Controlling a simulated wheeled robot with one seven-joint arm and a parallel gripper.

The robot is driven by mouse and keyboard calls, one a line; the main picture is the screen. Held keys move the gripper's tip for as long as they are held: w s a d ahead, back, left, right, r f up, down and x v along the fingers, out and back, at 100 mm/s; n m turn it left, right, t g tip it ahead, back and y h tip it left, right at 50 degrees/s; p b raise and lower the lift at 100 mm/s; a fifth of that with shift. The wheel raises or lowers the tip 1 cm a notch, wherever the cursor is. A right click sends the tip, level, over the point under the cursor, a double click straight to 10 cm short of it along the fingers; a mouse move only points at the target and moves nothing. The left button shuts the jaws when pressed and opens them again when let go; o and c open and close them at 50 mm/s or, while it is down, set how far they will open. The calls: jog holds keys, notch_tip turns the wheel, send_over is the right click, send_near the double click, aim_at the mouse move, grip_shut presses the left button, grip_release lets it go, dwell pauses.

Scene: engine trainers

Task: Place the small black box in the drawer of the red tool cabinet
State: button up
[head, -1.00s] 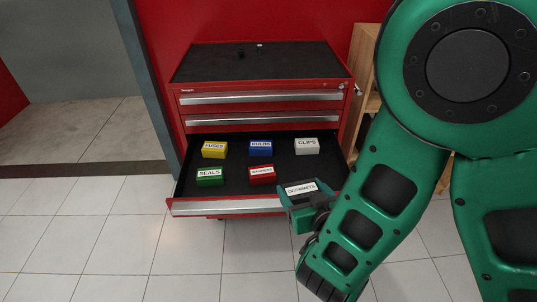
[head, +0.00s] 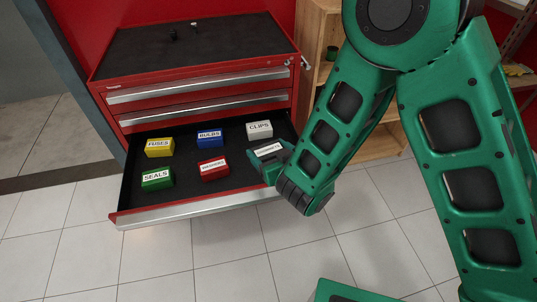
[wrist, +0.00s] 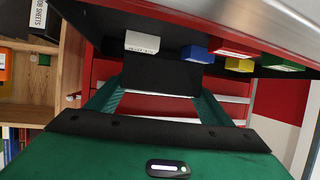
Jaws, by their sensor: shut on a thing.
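The small black box (head: 268,150) has a white label on top and is held in my gripper (head: 270,163), which is shut on it. It appears over the front right part of the open drawer (head: 225,192), right of the red box and in front of the white CLIPS box. Whether it touches the drawer floor I cannot tell. The drawer belongs to the red tool cabinet (head: 200,73). In the wrist view, which looks upside down, the black box (wrist: 160,76) sits between the green fingers, with the white box (wrist: 142,42) behind it.
The drawer also holds yellow FUSES (head: 159,148), blue BULBS (head: 209,138), white CLIPS (head: 259,130), green SEALS (head: 156,178) and red (head: 213,169) boxes. Two shut drawers are above. A wooden shelf (head: 312,50) stands right of the cabinet.

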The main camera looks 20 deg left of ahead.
aim_at(270, 147)
jog(key=w, duration=0.1)
jog(key=w+f, duration=0.2)
jog(key=w, duration=0.1)
jog(key=shift+a+f, duration=0.25)
jog(key=shift+a, duration=0.05)
jog(key=shift+f, duration=2)
jog(key=shift+s+f, duration=0.1)
jog(key=shift+f, duration=0.25)
